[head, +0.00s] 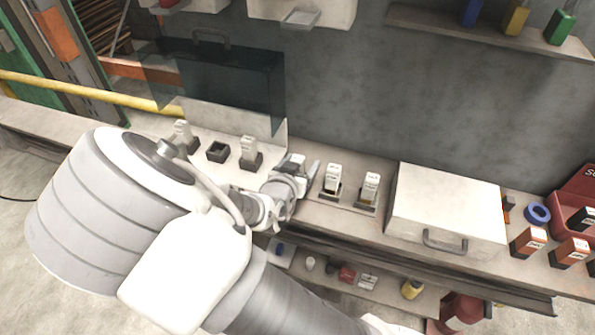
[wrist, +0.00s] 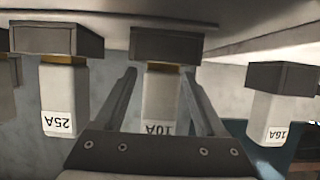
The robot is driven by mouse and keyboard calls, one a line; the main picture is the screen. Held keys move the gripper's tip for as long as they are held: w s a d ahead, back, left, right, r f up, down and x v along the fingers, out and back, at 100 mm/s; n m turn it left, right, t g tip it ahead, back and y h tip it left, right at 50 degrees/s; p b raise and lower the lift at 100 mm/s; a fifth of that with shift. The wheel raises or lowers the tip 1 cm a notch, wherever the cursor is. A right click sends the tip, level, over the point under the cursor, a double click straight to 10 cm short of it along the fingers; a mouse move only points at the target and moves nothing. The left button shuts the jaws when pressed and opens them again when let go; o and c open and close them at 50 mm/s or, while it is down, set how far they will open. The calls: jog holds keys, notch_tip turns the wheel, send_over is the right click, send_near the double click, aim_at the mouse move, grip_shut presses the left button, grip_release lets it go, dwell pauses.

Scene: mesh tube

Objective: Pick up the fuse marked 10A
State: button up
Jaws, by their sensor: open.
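The fuse marked 10A (wrist: 162,95) is a white block with a yellow band and a dark grey base. It sits in the middle of the wrist view, where labels appear upside down. My gripper (wrist: 159,76) is open, with one finger on each side of this fuse. I cannot tell whether the fingers touch it. My gripper's frame hides the fuse's labelled end in part. In the head view my gripper (head: 302,168) is at the shelf among the fuses, and the 10A fuse is largely hidden there.
The wrist view shows a 25A fuse (wrist: 64,97) to the left and a 16A fuse (wrist: 271,116) to the right. In the head view, a white lidded box (head: 445,205) stands right of the fuses. A dark transparent cover (head: 225,80) rises behind my arm.

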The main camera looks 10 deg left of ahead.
grip_shut()
jog(key=shift+r, duration=0.1)
dwell(0.3)
